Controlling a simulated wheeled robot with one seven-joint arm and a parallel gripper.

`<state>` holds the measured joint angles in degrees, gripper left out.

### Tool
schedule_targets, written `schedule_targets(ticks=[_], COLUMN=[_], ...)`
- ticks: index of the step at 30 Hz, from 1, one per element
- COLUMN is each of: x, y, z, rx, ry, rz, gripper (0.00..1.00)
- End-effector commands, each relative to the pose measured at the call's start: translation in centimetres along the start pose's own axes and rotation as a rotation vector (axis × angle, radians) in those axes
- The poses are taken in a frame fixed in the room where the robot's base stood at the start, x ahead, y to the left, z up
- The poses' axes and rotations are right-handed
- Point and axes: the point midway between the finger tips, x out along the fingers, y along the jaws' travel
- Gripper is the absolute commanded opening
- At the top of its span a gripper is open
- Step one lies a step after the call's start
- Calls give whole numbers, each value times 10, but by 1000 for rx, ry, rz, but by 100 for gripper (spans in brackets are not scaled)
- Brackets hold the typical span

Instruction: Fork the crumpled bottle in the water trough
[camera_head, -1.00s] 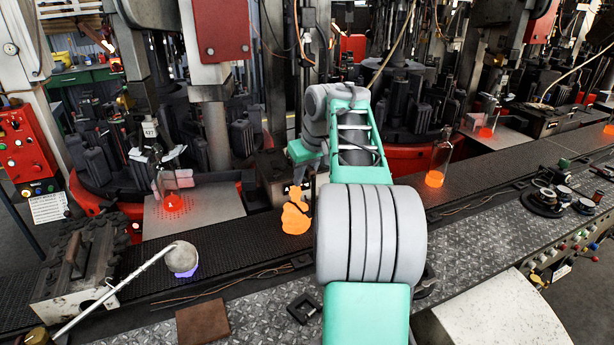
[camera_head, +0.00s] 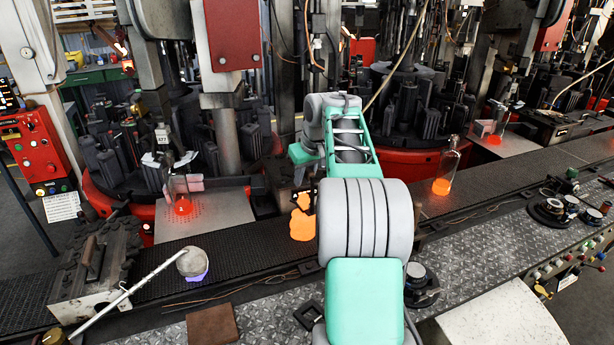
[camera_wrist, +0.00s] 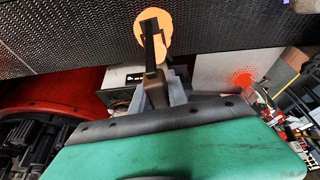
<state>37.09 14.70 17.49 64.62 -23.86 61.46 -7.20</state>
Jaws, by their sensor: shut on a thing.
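The crumpled bottle (camera_head: 303,224) is a glowing orange, lumpy mass in the head view, hanging just below my gripper (camera_head: 302,194) over the dark conveyor. In the wrist view, the orange mass (camera_wrist: 166,28) shows behind and around the dark fingers of my gripper (camera_wrist: 152,42). The gripper is shut on it; the fingers partly hide it. The conveyor's dark textured surface lies beyond it. I cannot make out a water trough in either view.
A long dark conveyor (camera_head: 250,262) runs across. A ladle-like rod with a grey ball (camera_head: 190,261) lies at lower left. A brown block (camera_head: 212,327) sits in front.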

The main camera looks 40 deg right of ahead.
Motion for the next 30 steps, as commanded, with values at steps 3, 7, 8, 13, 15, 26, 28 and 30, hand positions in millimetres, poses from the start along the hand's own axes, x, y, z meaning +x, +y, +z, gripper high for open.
schedule_targets(ticks=[3, 7, 8, 13, 15, 26, 28, 30], x=[0, 2, 3, 3, 3, -4, -6, -7], y=[0, 0, 0, 0, 0, 0, 0, 0], z=[-6, -10, -10, -10, -9, -12, -13, -14], rx=[-1, 0, 0, 0, 0, 0, 0, 0], ry=[1, 2, 2, 2, 2, 1, 1, 1], rz=[0, 1, 1, 1, 1, 1, 1, 1], gripper=[0, 0, 0, 0, 0, 0, 0, 0])
